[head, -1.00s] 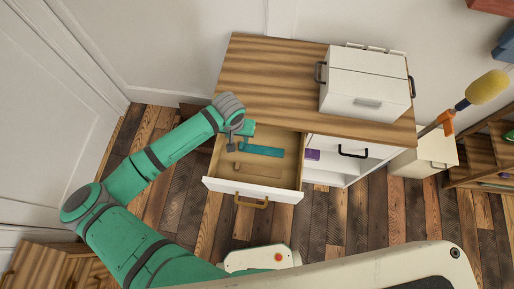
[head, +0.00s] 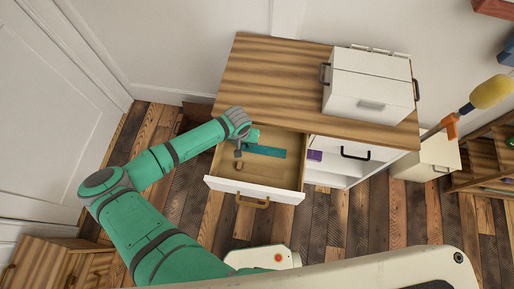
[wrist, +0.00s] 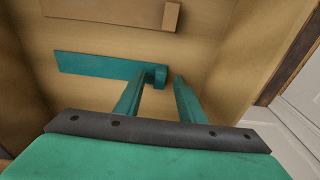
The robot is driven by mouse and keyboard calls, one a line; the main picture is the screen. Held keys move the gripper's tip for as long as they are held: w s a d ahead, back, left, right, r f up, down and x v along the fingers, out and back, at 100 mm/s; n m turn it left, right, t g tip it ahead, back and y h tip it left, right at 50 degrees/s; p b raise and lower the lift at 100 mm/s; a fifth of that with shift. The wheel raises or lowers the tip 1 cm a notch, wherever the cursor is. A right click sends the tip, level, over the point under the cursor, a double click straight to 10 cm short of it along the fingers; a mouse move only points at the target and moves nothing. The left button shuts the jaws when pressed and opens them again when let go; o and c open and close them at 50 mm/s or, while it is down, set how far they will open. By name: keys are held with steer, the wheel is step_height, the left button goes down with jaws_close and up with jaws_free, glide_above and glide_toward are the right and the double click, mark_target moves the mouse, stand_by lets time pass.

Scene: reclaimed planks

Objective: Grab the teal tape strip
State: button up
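The teal tape strip (head: 265,151) lies flat in the open drawer (head: 226,184). In the wrist view the strip (wrist: 95,65) runs left to right, with a thicker teal block at its right end. My gripper (head: 240,153) is over the left part of the drawer. In the wrist view my gripper (wrist: 160,82) is open, its two teal fingers apart. The thicker end of the strip shows just beyond the fingertips, near the left finger. I cannot tell whether they touch.
A wooden piece (wrist: 120,12) lies in the same drawer. The drawer's white front has a brown handle (head: 252,201). A white box (head: 368,82) stands on the wooden cabinet top (head: 265,80). A purple item (head: 314,155) sits in the compartment to the right.

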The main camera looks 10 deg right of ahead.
steer(key=shift+f, duration=0.2)
jaws_close()
steer(key=shift+r, duration=0.1)
